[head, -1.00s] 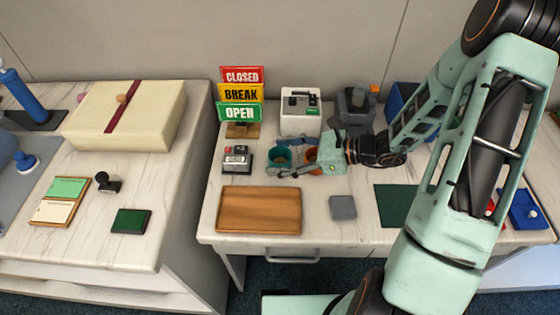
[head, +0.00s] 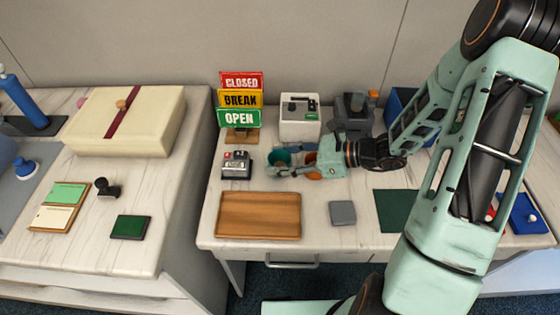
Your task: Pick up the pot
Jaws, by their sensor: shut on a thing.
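A teal pot (head: 279,157) is near the back middle of the marble-topped desk, left of an orange pot (head: 311,159). My gripper (head: 280,170) reaches in from the right, with its fingers at the teal pot, and is shut on it. The near finger crosses in front of the teal pot and hides its lower part. The gripper body also covers part of the orange pot. I cannot tell whether the teal pot's base touches the desk.
A wooden tray (head: 258,215) and a grey block (head: 342,212) lie in front. A stamp machine (head: 237,165) and stacked signs (head: 240,100) stand left. A white box-shaped device (head: 300,118) and a dark grey machine (head: 354,112) are behind. A green mat (head: 396,208) lies right.

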